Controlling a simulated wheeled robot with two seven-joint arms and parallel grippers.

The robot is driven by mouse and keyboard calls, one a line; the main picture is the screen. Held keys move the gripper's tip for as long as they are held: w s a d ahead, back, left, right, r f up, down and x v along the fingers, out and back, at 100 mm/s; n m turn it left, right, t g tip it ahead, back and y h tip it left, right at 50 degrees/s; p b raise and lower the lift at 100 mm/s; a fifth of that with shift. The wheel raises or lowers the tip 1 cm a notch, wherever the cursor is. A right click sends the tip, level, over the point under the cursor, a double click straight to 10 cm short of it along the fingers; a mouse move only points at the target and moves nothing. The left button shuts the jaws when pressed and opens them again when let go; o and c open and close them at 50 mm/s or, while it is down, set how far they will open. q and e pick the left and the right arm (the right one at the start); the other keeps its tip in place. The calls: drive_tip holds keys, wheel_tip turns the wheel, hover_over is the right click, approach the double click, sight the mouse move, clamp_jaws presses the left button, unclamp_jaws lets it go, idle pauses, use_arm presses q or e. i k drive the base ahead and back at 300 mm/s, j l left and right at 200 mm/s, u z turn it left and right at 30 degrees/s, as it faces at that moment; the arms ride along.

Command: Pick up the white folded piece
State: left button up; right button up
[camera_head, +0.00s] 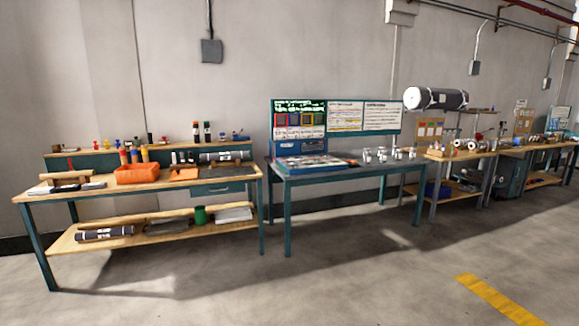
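I cannot single out the white folded piece with certainty at this distance. A pale flat stack (233,214) lies at the right end of the left workbench's lower shelf. A small whitish flat item (38,190) lies at the left end of that bench's top. Either could be it; folds are too small to tell. Neither of my grippers is in view, and nothing is seen touching these items.
The left workbench (225,185) holds an orange bin (137,173); a dark grey roll (104,233) lies on its lower shelf. A teal table (330,177) stands beside it. A large grey roll (440,98) lies higher at right. The floor (330,285) in front is clear.

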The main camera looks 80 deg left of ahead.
sight(37, 191)
drive_tip(key=u, duration=4.3)
